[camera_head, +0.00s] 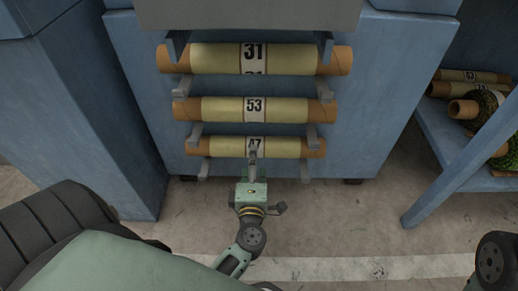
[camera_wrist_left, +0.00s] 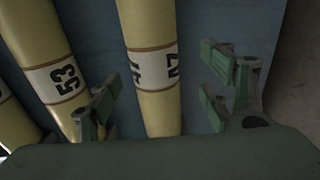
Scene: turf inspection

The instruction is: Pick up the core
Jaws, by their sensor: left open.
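Three pale yellow cores with brown ends lie level on grey hooks on the blue rack front in the head view. The top core is labelled 31 (camera_head: 215,58), the middle one 53 (camera_head: 217,109), and the lowest 47 (camera_head: 222,147). My left gripper (camera_head: 253,158) is at the middle of core 47, partly covering its label. In the left wrist view, core 47 (camera_wrist_left: 158,108) runs between the two spread, green-padded fingers, and core 53 (camera_wrist_left: 38,38) lies to the left. Whether the fingers touch core 47 cannot be told. My right gripper is out of view.
Grey hooks (camera_head: 305,172) flank core 47 on both sides. The blue cabinet panel (camera_head: 350,110) stands close behind the cores. At right a blue shelf (camera_head: 440,140) holds more tubes (camera_head: 465,107) and green rolls. The concrete floor (camera_head: 350,220) in front is clear.

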